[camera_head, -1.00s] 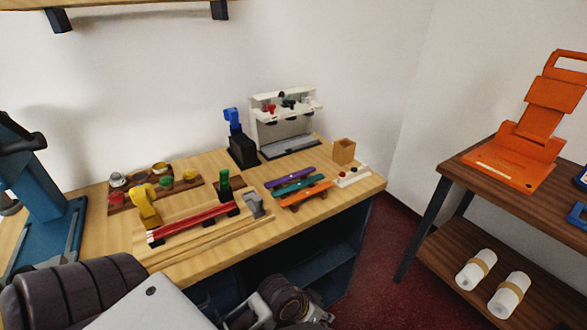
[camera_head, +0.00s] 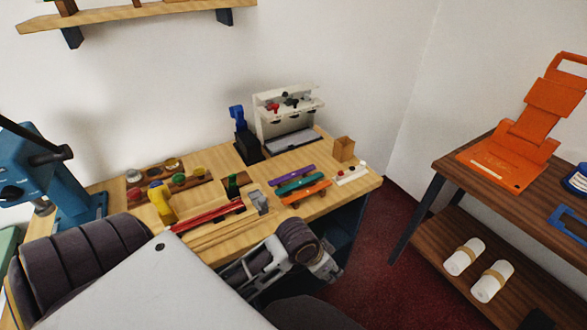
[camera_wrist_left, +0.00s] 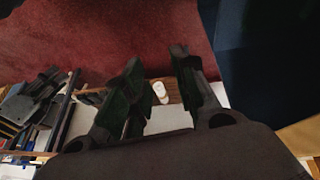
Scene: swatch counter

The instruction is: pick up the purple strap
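The purple strap (camera_head: 291,175) lies on the wooden workbench (camera_head: 353,192) in the head view, farthest back in a row. A teal strap (camera_head: 298,184) and an orange strap (camera_head: 310,192) lie in front of it. My left gripper (camera_head: 328,270) is low, in front of the bench edge, apart from the straps. In the left wrist view, my left gripper (camera_wrist_left: 157,60) has its fingers apart with nothing between them; the floor shows beyond. The purple strap cannot be made out there. My right gripper is not in view.
A red strap (camera_head: 207,214) in a wooden fixture lies to the left. A blue and black device (camera_head: 245,140) and a white rack (camera_head: 287,115) stand behind. A small wooden box (camera_head: 343,149) is at right. A side table (camera_head: 450,163) holds an orange stand (camera_head: 520,140).

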